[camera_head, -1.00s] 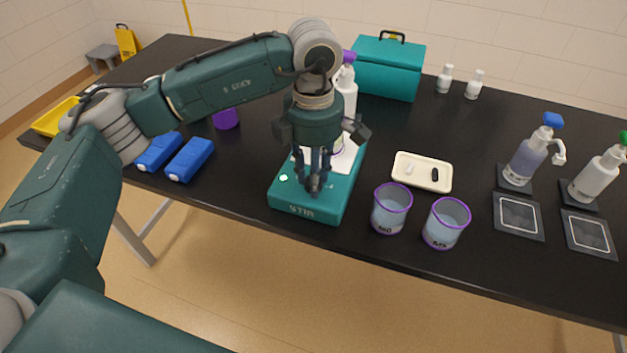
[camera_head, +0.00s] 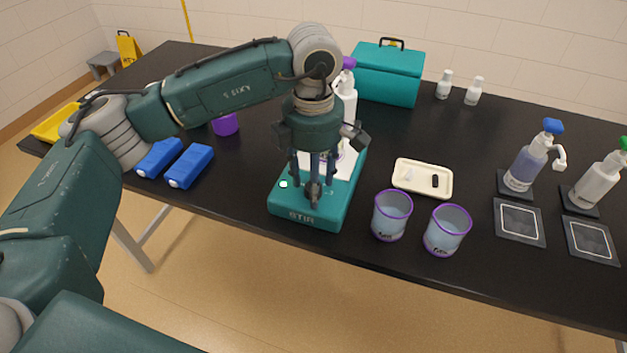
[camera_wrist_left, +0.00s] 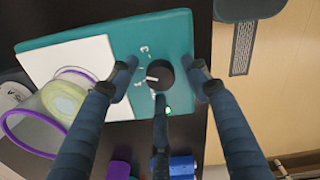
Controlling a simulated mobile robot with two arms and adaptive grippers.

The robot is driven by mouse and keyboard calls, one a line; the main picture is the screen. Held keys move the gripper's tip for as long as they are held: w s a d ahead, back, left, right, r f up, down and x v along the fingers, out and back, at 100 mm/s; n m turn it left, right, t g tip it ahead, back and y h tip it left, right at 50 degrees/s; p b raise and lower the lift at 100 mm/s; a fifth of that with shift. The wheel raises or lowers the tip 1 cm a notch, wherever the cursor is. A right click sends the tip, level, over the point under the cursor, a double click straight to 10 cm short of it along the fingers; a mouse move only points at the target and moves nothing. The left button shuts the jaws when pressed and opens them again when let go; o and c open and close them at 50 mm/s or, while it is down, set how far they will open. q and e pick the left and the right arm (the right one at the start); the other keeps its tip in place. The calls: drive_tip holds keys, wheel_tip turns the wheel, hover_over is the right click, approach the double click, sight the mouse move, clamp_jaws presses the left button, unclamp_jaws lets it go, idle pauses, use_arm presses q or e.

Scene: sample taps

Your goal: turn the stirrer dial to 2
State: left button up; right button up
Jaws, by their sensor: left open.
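The teal stirrer (camera_head: 290,210) stands near the table's front edge, with STIR on its front face and a white top plate (camera_head: 343,165). My left gripper (camera_head: 314,190) points down over its front part and hides the dial in the head view. In the left wrist view, the dark round dial (camera_wrist_left: 160,75) sits between the spread fingers of my left gripper (camera_wrist_left: 162,85). I cannot tell whether they touch it. Its white pointer line points left, towards small marks that are hard to read. A green light (camera_wrist_left: 168,110) glows beside the dial. My right gripper is not in view.
Two purple-rimmed beakers (camera_head: 391,215) (camera_head: 447,230) stand right of the stirrer, with a cream tray (camera_head: 405,185) behind them. Blue blocks (camera_head: 190,166) lie left.

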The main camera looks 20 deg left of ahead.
use_arm(q)
wheel_tip(320, 180, up, 12)
idle(0.4)
idle(0.4)
